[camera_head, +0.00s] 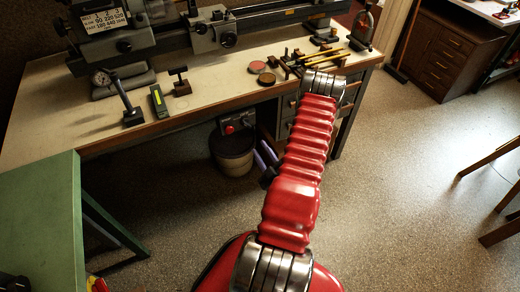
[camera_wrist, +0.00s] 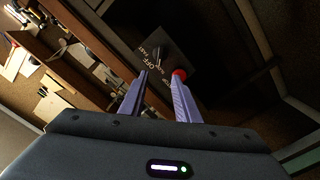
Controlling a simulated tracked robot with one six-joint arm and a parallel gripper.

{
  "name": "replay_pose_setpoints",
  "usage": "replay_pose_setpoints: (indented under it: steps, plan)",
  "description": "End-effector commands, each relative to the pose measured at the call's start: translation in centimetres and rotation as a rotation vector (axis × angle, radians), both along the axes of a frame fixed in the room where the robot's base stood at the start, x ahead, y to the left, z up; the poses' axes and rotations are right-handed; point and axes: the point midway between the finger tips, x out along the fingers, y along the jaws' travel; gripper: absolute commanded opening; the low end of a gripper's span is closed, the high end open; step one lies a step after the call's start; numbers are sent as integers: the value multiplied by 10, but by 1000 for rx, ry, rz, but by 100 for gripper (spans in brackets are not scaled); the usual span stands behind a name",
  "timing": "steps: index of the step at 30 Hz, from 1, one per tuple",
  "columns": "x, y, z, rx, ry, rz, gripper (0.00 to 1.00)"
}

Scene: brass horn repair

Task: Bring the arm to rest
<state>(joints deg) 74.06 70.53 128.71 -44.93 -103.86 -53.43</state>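My red ribbed arm (camera_head: 303,150) reaches up from the bottom of the head view, over the floor in front of the workbench. My gripper (camera_head: 265,158) shows only in part, to the left of the arm. In the wrist view, my gripper (camera_wrist: 161,76) has its two lavender fingers apart, with nothing held between them. A red knob or button (camera_wrist: 180,73) appears right by the right fingertip; whether they touch cannot be told. Behind it is a dark panel (camera_wrist: 158,50) lettered "OFF" and "FAST".
The workbench (camera_head: 60,105) carries a lathe (camera_head: 215,35), a dial gauge (camera_head: 102,78) and hand tools (camera_head: 315,60). A bucket (camera_head: 233,155) stands under it, below a grey box with a red button (camera_head: 237,123). A green table (camera_head: 45,215) is at left.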

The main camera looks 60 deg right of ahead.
Motion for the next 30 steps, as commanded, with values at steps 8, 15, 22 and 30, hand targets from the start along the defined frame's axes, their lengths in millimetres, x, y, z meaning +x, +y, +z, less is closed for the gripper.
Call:
replay_pose_setpoints:
  steps: [8,15,22,30]
  plan:
    - [0,0,0,0,0,0,30]
    - [0,0,0,2,-1,0,30]
    - [1,4,-25,112,47,12,30]
    - [-17,21,-103,399,263,-18,30]
